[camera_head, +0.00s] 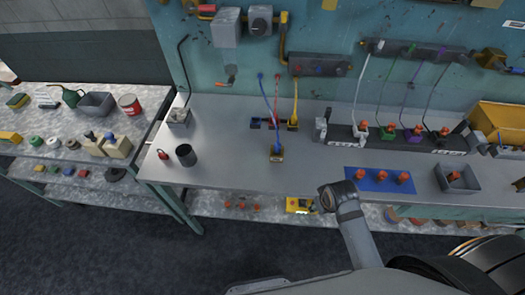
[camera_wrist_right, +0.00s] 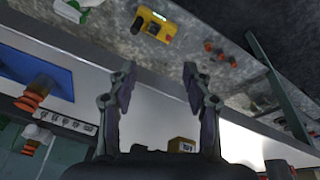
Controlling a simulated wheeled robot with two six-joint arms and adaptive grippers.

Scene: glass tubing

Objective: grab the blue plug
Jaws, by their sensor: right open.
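A blue cable (camera_head: 268,103) hangs from the pegboard to a small yellow-brown plug block (camera_head: 277,154) on the grey bench. My left gripper is not in view.
Red and yellow cables (camera_head: 296,100) hang beside the blue one. A blue mat (camera_head: 354,184) with orange-topped pieces, a grey bin (camera_head: 444,176) and a socket rack (camera_head: 343,139) lie to the right. A dark cup (camera_head: 186,155) stands left. The bench around the block is clear.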

